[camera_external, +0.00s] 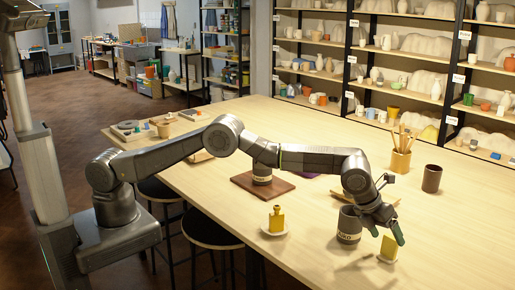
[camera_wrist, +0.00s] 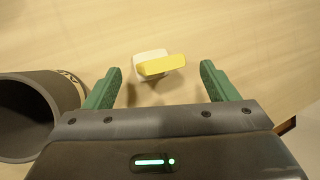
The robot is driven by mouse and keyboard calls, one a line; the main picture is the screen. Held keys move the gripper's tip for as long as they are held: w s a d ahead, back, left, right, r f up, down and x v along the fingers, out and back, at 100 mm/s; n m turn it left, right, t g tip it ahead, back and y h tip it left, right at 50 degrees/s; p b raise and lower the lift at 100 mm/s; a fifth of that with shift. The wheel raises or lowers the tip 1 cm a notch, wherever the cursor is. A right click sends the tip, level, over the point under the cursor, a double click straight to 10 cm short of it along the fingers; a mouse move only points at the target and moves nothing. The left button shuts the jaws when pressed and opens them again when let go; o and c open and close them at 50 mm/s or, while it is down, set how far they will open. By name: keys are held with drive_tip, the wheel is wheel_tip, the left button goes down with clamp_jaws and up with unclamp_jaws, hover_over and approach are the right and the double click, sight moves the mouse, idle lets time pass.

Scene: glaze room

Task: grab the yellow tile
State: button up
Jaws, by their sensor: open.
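The yellow tile (camera_external: 388,248) stands tilted against a small white support at the front right of the table. In the wrist view the yellow tile (camera_wrist: 162,65) lies ahead, with the white support (camera_wrist: 143,58) partly behind it. My gripper (camera_external: 386,232) is above and close to the tile in the external view. In the wrist view my gripper (camera_wrist: 160,75) has its green fingers spread wide, one on each side of the tile's line. It is open and nothing is held between the fingers.
A dark grey labelled cup (camera_external: 348,229) stands just left of my gripper; it also shows in the wrist view (camera_wrist: 22,118). A yellow bottle (camera_external: 277,219) stands on a white saucer farther left. A brush pot (camera_external: 401,160) and a brown cup (camera_external: 431,179) stand behind.

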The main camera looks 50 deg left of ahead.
sight(389, 248)
drive_tip(key=shift+p+x, duration=0.3)
drive_tip(key=shift+x, duration=0.9)
drive_tip(key=shift+c, duration=0.4)
drive_tip(key=shift+a, duration=0.1)
drive_tip(key=c, duration=1.4)
